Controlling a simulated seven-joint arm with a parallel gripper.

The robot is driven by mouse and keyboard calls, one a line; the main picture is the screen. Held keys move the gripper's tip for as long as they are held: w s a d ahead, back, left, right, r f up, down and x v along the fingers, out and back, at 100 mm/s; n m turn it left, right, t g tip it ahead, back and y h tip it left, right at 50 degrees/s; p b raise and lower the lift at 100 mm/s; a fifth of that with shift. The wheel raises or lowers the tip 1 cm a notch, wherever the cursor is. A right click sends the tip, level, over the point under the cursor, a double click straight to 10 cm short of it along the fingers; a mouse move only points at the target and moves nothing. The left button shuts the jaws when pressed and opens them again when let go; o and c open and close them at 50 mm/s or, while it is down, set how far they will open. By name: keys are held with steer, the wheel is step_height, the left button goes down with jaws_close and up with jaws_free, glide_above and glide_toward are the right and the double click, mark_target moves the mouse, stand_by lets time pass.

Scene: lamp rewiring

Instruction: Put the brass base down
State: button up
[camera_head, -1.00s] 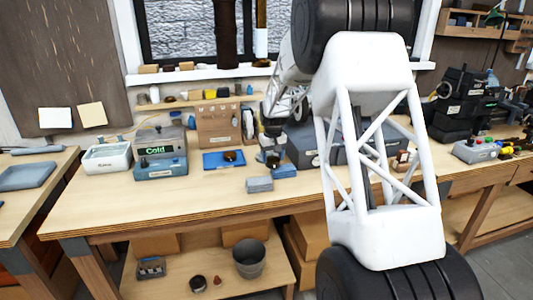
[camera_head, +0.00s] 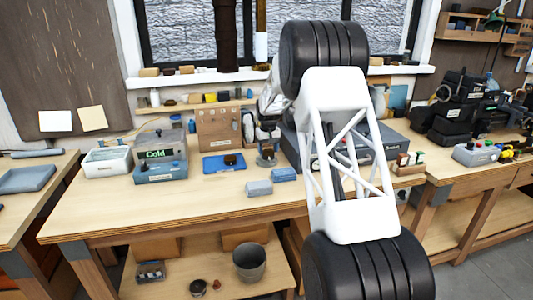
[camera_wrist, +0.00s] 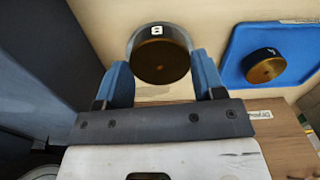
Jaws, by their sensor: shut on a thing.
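A round brass base (camera_wrist: 160,62) with a dark side and a pale "B"-like mark sits between the blue fingers of my gripper (camera_wrist: 163,78) in the wrist view. The gripper is shut on it. In the head view, my gripper (camera_head: 267,150) is low over the workbench, just right of the blue mat (camera_head: 210,167). Whether the held base touches the bench is unclear. A second round brass piece (camera_wrist: 265,68) lies on the blue mat, which also shows in the wrist view (camera_wrist: 237,45). This piece is apart from my gripper.
Two grey-blue blocks (camera_head: 259,188) lie in front of my gripper. A box marked "Cold" (camera_head: 160,160) and a white tray (camera_head: 107,162) stand at left. A wooden box (camera_head: 218,130) stands behind the mat. The front of the bench (camera_head: 170,210) is clear.

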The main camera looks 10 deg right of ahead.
mark_target(266, 152)
steer(key=shift+w+d+f, duration=0.1)
steer(key=shift+w, duration=1)
steer(key=shift+w+d+f, duration=0.1)
steer(key=shift+w, duration=0.95)
steer(key=shift+f, duration=0.1)
steer(key=shift+f, duration=1.6)
steer(key=shift+f, duration=0.15)
steer(key=o, duration=0.9)
